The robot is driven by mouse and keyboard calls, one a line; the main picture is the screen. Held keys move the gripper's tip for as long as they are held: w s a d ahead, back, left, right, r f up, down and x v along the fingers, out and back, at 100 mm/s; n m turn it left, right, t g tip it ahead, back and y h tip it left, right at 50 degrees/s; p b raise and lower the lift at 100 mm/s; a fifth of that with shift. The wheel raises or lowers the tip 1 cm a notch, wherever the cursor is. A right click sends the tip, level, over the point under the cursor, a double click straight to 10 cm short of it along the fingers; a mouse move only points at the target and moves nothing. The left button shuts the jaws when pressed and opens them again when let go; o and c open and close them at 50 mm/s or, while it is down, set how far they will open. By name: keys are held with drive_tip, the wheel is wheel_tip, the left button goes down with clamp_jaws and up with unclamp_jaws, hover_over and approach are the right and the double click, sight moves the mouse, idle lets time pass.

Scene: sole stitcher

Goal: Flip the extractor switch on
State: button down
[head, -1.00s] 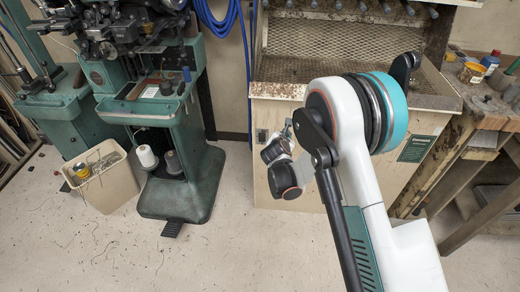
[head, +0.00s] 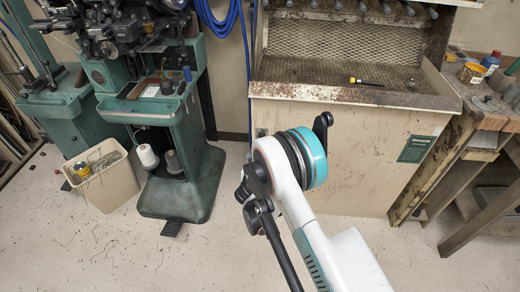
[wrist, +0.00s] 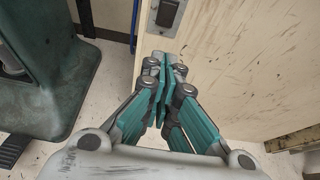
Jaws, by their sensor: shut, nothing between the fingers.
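The extractor switch (wrist: 168,13) is a dark rocker on a grey metal plate, set in the pale wooden front panel of the extractor cabinet (wrist: 240,60). In the head view only a bit of the plate (head: 260,131) shows above my arm. My gripper (wrist: 165,66) is shut and empty, with its fingertips just below the switch in the wrist picture. I see a gap between tips and plate there, but the depth is hard to tell. In the head view my arm hides the gripper.
A green stitching machine (head: 180,185) stands left of the cabinet, with a bin (head: 108,185) beside it. A yellow-black screwdriver (head: 366,82) lies on the cabinet's dirty tray. A wooden workbench (head: 478,130) stands at the right. The floor in front is clear.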

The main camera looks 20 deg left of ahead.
drive_tip(key=r+b+x, duration=0.1)
drive_tip(key=b+x, duration=0.4)
drive_tip(key=x, duration=0.9)
drive_tip(key=shift+w, duration=0.2)
